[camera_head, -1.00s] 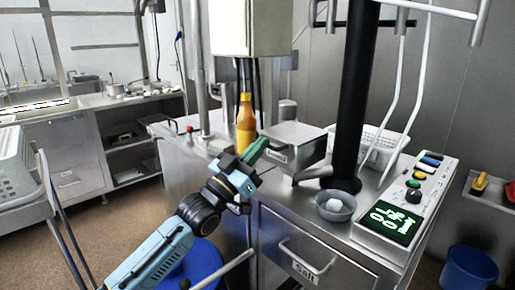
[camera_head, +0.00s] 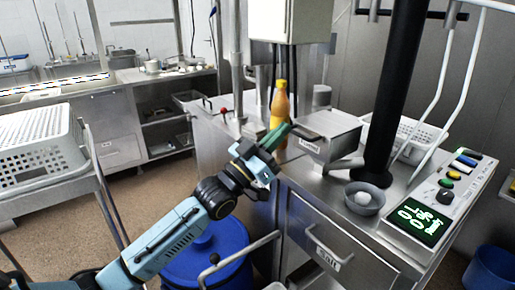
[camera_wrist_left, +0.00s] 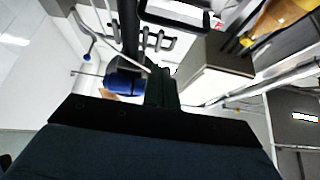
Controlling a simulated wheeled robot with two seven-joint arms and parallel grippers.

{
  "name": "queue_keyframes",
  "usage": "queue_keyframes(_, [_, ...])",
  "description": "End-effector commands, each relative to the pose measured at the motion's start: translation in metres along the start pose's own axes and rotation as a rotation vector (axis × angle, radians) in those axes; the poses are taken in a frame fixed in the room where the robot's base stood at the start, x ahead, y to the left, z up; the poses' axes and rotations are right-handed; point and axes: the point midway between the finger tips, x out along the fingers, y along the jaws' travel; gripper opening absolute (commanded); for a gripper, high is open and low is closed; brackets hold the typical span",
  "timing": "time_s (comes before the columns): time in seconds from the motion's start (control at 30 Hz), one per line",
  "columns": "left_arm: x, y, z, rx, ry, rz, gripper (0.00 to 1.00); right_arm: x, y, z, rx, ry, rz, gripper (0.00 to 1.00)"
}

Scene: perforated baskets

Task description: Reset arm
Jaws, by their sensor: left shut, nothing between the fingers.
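My left gripper (camera_head: 277,137) has its green fingers shut and empty. In the head view it overlaps the lower part of a yellow-orange bottle (camera_head: 281,103) on the steel counter; I cannot tell whether they touch. The blue and black left arm comes in from the lower left. In the left wrist view the dark fingers of the left gripper (camera_wrist_left: 161,88) are close together, with nothing seen between them. My right gripper is not in view.
A steel box (camera_head: 328,133) and a grey bowl (camera_head: 364,198) with a white round thing stand on the counter, near a control panel (camera_head: 432,205). A white perforated basket (camera_head: 40,145) sits on a rack at left. A blue bin (camera_head: 207,258) stands below my arm.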

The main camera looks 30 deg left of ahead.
Motion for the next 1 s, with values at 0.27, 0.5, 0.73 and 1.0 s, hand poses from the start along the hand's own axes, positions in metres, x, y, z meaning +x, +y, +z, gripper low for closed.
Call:
queue_keyframes(0.27, [-0.047,0.000,-0.001,0.001,-0.001,0.000,0.00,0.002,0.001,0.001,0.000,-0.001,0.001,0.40])
queue_keyframes(0.5, [-0.062,0.000,-0.002,0.002,0.002,0.001,0.00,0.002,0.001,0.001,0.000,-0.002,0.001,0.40])
queue_keyframes(0.73, [-0.065,0.002,0.002,0.000,-0.017,-0.005,0.00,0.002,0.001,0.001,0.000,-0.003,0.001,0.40])
queue_keyframes(1.0, [-0.111,0.035,0.080,0.000,-0.398,-0.091,0.00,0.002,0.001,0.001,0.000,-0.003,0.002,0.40])
